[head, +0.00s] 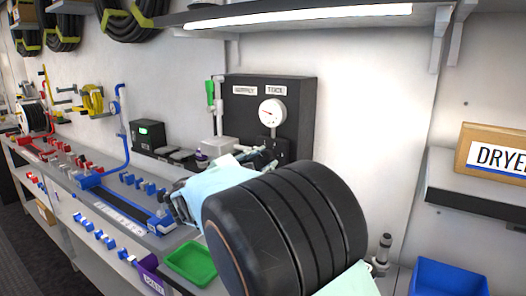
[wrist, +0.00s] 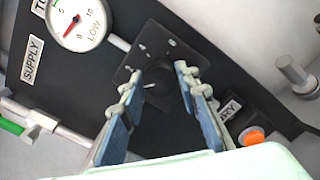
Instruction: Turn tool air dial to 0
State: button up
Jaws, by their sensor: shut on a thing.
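A black panel (head: 242,108) on the back wall carries SUPPLY and TOOL labels. Below the TOOL label is a round white gauge (head: 271,112), also in the wrist view (wrist: 76,22), with a red needle. Its exact reading is too small to tell. The tool air dial (wrist: 160,98) is a dark round knob on a dark square plate (wrist: 172,45) with small pale marks. My gripper (wrist: 167,75) is shut on the dial, one blue-grey finger on each side. In the head view my arm hides most of the dial and the gripper.
A green-handled valve (head: 210,92) with white pipe stands left of the panel. An orange button (wrist: 251,138) sits beside a partly hidden label at right in the wrist view. A green tray (head: 190,262), blue bin (head: 448,278) and DRYER box (head: 492,152) are around the bench.

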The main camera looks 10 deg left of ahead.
jog(key=n+p, duration=0.3)
jog(key=shift+r, duration=0.15)
jog(key=shift+n+p, duration=0.65)
jog(key=shift+n, duration=0.35)
jog(key=shift+f, duration=0.2)
jog(key=o, duration=1.2)
jog(key=shift+c, duration=0.2)
jog(key=v, duration=1.2)
